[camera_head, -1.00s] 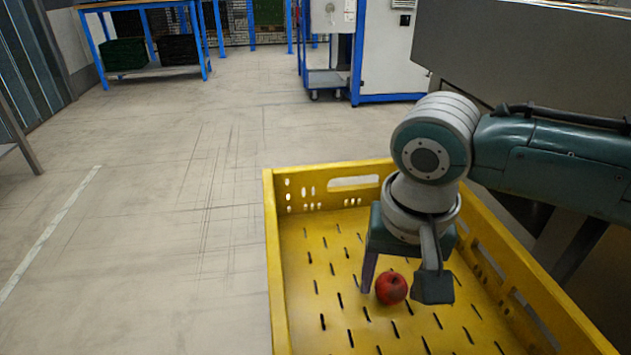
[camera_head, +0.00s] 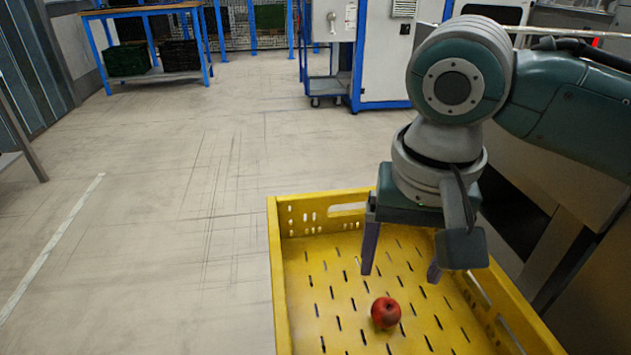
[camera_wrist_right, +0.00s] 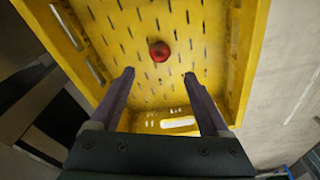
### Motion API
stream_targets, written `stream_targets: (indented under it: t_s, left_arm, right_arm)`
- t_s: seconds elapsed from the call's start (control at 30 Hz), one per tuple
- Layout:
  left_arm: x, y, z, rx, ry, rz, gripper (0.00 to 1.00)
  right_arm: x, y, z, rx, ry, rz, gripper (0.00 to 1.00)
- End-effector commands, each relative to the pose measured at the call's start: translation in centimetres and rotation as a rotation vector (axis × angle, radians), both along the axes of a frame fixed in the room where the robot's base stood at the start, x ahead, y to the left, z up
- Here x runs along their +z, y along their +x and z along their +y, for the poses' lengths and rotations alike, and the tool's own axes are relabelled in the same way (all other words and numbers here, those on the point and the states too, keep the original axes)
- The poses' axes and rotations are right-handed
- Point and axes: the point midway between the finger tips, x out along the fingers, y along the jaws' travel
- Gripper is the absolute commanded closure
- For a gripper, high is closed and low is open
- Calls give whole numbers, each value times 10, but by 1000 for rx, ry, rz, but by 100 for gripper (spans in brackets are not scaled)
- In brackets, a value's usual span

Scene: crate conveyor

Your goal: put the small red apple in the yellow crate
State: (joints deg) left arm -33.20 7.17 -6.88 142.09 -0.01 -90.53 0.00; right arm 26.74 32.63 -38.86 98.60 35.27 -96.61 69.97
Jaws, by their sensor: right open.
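The small red apple (camera_head: 385,312) lies on the slotted floor of the yellow crate (camera_head: 280,290), inside its walls. The apple also shows in the right wrist view (camera_wrist_right: 159,51), beyond the fingertips and apart from them. My right gripper (camera_head: 402,272) is open and empty above the crate, with its fingers pointing down. Both fingers show spread wide in the right wrist view (camera_wrist_right: 159,74). Nothing is between them. My left gripper is not in view.
Pale floor (camera_head: 150,230) lies open to the left of the crate. A blue-framed table (camera_head: 160,75) with dark crates and a white cabinet (camera_head: 385,50) stand at the back. Grey machinery (camera_head: 590,235) is close on the right.

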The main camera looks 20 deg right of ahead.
Motion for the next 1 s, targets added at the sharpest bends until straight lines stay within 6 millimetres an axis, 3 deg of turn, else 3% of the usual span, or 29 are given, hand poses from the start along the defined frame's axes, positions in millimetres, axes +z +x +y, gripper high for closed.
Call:
stream_targets:
  t_s: [0.1,0.23,0.4,0.47,0.57,0.73,1.0]
  left_arm:
    - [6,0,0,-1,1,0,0]
    - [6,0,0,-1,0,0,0]
    - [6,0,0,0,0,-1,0]
    - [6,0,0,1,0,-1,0]
    - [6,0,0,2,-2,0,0]
    - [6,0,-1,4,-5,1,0]
    - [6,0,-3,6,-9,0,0]
  right_arm:
    - [11,-2,2,5,2,-1,20]
    - [4,-17,21,115,36,-9,20]
    - [-8,-61,64,409,116,-89,20]
    - [-7,-77,70,495,122,-131,20]
    - [-4,-102,65,601,88,-182,20]
    - [4,-136,38,700,-20,-197,20]
    - [8,-150,22,746,-83,-181,20]
